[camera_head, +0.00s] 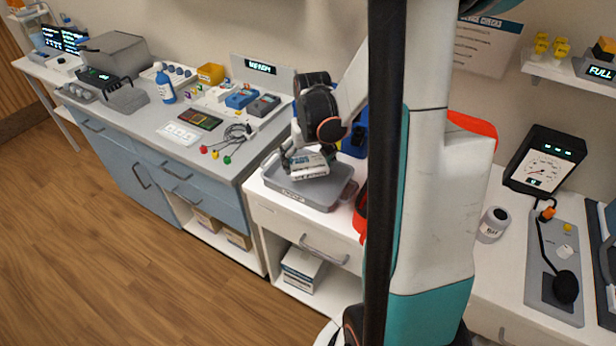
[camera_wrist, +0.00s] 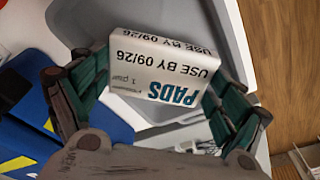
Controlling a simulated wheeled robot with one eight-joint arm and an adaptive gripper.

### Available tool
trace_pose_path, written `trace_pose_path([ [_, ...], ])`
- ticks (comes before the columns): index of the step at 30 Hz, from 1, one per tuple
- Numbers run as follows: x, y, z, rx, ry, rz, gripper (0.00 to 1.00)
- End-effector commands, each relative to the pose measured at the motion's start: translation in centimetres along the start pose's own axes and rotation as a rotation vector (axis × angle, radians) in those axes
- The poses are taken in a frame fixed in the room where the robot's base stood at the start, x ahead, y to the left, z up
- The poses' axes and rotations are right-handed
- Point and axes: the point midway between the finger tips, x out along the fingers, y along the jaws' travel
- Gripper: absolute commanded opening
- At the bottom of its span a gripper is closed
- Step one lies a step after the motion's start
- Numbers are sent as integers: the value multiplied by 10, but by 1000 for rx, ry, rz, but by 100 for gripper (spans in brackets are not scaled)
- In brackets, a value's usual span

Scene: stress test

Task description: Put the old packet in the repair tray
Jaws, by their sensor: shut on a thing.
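A white packet of pads (camera_head: 307,167) is held in my gripper (camera_head: 308,158). In the wrist view the packet (camera_wrist: 160,62) reads "PADS" and "USE BY 09/26", upside down, between the green-padded fingers of my gripper (camera_wrist: 166,85). The fingers are shut on its two sides. A shallow grey tray (camera_head: 322,201) sits on the white cabinet under the gripper, its front label too small to read. The packet is over the tray's inside; I cannot tell whether it touches the floor. The tray's grey wall (camera_wrist: 239,40) also shows in the wrist view.
A blue case (camera_head: 355,138) and a red item (camera_head: 360,213) stand close to the tray's right. Left is a grey bench (camera_head: 222,168) with coloured leads (camera_head: 228,150) and meters. A white box (camera_head: 302,268) lies on the shelf below. My arm hides part of the cabinet.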

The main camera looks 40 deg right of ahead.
Motion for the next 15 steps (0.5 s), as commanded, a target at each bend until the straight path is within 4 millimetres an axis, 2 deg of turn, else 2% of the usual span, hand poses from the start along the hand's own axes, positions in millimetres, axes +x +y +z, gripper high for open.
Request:
trace_pose_path([
  [5, 10, 0, 2, 0, 0, 0, 64],
  [12, 44, 0, 6, 0, 0, 0, 64],
  [15, 47, 0, 7, 0, 0, 0, 64],
])
